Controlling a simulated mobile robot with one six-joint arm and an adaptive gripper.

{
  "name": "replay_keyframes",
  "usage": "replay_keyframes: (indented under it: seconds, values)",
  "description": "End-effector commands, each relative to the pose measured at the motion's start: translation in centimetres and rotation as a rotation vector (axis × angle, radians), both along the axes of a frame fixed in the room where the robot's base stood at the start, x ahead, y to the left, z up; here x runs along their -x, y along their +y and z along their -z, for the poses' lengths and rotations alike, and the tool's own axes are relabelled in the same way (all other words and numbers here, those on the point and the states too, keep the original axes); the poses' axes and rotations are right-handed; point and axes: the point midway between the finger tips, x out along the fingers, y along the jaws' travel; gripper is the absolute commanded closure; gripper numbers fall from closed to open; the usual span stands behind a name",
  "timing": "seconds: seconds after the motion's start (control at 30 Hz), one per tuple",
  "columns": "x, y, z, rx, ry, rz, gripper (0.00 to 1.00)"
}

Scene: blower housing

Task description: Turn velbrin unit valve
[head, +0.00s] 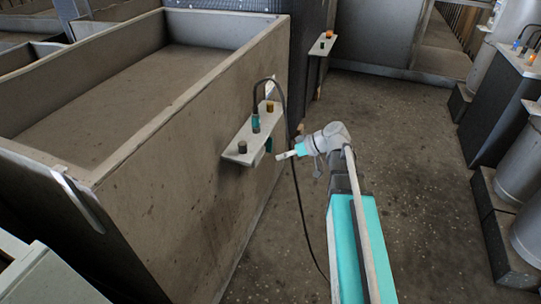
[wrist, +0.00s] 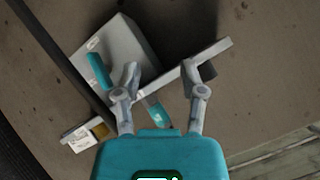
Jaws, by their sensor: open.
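The valve is not labelled in a way I can read. A teal handle (wrist: 98,72) sits on a grey box (wrist: 125,48) in the wrist view, left of my left finger. It could be the valve, but I cannot be sure. In the head view a teal part (head: 268,146) shows below the wall shelf (head: 240,156). My gripper (head: 283,155) is just right of that shelf, pointing at the wall. In the wrist view my gripper (wrist: 161,75) is open, with the shelf's edge showing between its fingers and nothing held.
The shelf carries a dark knob (head: 242,147), a teal plug (head: 256,123) and an amber knob (head: 269,107). A large walled bin (head: 190,150) stands left. Floor (head: 400,150) on the right is clear.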

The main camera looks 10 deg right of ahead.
Motion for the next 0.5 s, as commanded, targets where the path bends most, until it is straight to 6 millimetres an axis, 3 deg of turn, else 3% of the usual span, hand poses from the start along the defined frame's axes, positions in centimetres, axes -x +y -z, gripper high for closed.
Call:
replay_keyframes:
  seconds: [0.03,0.5]
  values:
    - [-0.6,-0.5,1.4,-0.021,-0.030,-0.002,0.47]
    - [-4.4,-4.9,4.6,-0.209,-0.367,-0.010,0.47]
